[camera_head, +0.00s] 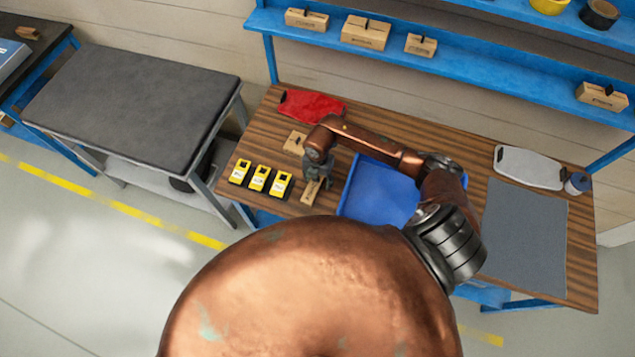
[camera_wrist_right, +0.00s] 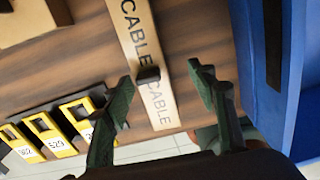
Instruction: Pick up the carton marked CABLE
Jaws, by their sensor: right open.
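The carton marked CABLE (camera_wrist_right: 135,35) is a long, narrow, pale tan box with a small dark tab on top. It runs between the fingers of my right gripper (camera_wrist_right: 160,78) in the wrist view, with visible gaps on both sides. The right gripper is open, and I cannot tell how far its tips are above or beside the carton. In the head view the near end of the carton (camera_head: 310,194) shows just below the right gripper (camera_head: 318,184), on the wooden bench. My left gripper is not in view.
A blue tray (camera_head: 378,193) lies close right of the carton. Several yellow devices with labels (camera_head: 259,178) stand left of it. A grey mat (camera_head: 525,235) is at right. A blue shelf (camera_head: 470,75) runs above.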

